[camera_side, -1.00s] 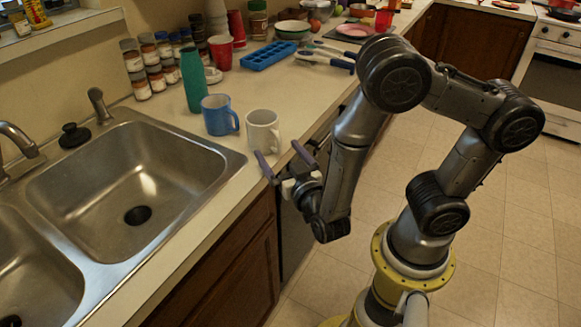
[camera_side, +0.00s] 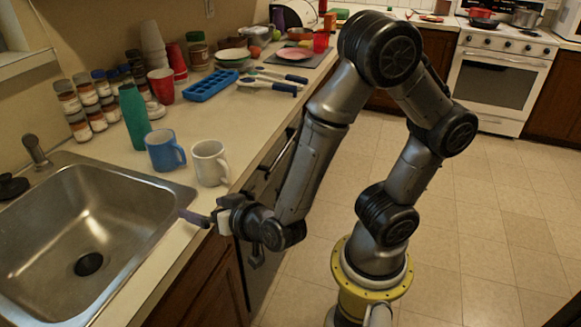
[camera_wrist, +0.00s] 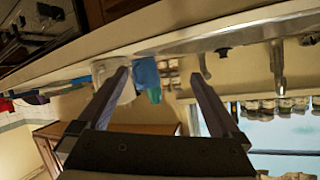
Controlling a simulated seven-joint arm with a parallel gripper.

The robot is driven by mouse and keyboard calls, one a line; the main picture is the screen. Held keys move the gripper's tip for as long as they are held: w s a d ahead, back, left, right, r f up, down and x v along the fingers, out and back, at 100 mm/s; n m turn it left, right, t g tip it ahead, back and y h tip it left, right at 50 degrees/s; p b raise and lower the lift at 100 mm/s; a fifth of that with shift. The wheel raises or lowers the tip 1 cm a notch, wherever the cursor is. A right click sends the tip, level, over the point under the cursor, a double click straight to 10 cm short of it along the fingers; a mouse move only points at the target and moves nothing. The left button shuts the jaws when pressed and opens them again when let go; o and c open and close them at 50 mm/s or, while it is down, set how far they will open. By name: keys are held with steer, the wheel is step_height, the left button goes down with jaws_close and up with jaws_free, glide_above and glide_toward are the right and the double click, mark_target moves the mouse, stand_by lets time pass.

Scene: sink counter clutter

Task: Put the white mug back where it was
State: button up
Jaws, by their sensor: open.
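The white mug (camera_side: 209,163) stands upright on the counter near its front edge, just right of the blue mug (camera_side: 165,150). My gripper (camera_side: 194,216) is at the counter's front edge, nearer the camera than the white mug and apart from it, with its fingers pointing left toward the sink. In the wrist view, which looks upside down, the two fingers (camera_wrist: 158,75) are spread with nothing between them gripped. The white mug (camera_wrist: 104,72) shows there partly behind the left finger, and the blue mug (camera_wrist: 147,75) lies between the fingers.
The sink basin (camera_side: 85,235) is at the left. A green bottle (camera_side: 133,117), spice jars (camera_side: 92,105) and a red cup (camera_side: 161,85) stand behind the mugs. A blue tray (camera_side: 210,86) and blue-handled tools (camera_side: 270,83) lie farther back. Counter between mugs and tray is clear.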

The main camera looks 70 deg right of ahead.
steer(key=s+a+r+n+g+y, duration=0.25)
steer(key=a+r+n+y, duration=0.2)
steer(key=r+y, duration=0.4)
steer(key=s+d+r+n+g+h, duration=0.1)
steer(key=s+d+g+h, duration=0.1)
steer(key=s+d, duration=0.3)
steer(key=s+d+r+n+g+h, duration=0.1)
steer(key=s+d, duration=0.4)
steer(key=s, duration=0.5)
steer(key=shift+s+d+r+n+g+h, duration=0.3)
steer(key=shift+r+g+h, duration=0.25)
steer(key=shift+r+g, duration=0.3)
